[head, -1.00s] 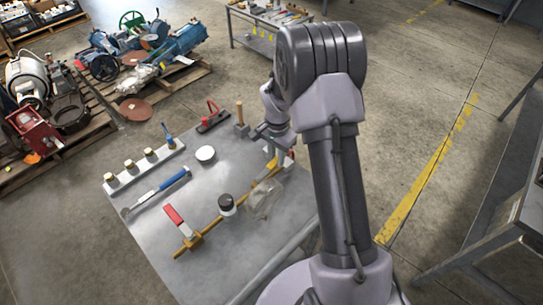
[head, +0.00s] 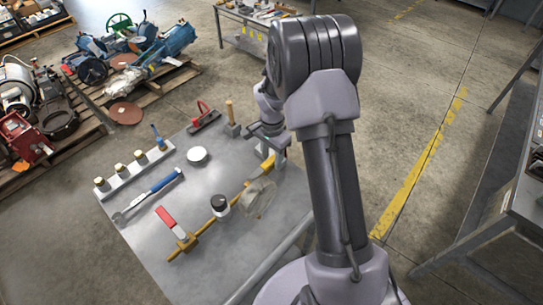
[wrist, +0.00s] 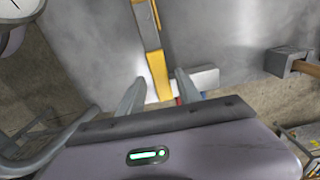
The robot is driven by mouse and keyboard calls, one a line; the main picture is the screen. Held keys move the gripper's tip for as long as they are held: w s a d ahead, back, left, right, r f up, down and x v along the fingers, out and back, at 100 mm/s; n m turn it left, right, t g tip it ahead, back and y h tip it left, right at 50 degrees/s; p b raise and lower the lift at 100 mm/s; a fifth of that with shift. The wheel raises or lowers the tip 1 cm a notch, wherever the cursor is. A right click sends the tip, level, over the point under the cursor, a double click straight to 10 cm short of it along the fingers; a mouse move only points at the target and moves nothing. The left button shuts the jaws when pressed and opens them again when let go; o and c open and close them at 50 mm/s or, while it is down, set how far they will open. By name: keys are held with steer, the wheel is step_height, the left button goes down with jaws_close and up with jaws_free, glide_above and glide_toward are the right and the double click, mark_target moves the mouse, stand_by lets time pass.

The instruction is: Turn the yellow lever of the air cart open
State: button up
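The air cart has a grey metal top (head: 150,225) with a brass pipe (head: 228,207) running across it. The yellow lever (head: 267,164) is at the pipe's far right end, partly hidden by my gripper (head: 268,140). In the wrist view the yellow lever (wrist: 159,75) points toward my gripper (wrist: 158,92), its end between the two fingers. The fingers are apart, with gaps visible on both sides of the lever; I cannot tell whether either touches it.
A workbench (head: 510,205) stands at right.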

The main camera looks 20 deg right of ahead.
mark_target(272, 160)
step_height(272, 160, up, 17)
steer(key=p, duration=0.5)
steer(key=shift+r, duration=0.2)
steer(key=s+a+r+n+t+b, duration=0.3)
steer(key=s+a+r+n+b, duration=0.1)
steer(key=s+a+r, duration=0.55)
steer(key=s+a+n+t+y+b, duration=0.1)
steer(key=s+a+n, duration=0.1)
steer(key=s, duration=0.5)
steer(key=s+a+n+t+y+b, duration=0.1)
steer(key=s+a+n, duration=0.2)
steer(key=s, duration=0.5)
steer(key=shift+f+t, duration=0.25)
steer(key=shift+t, duration=0.15)
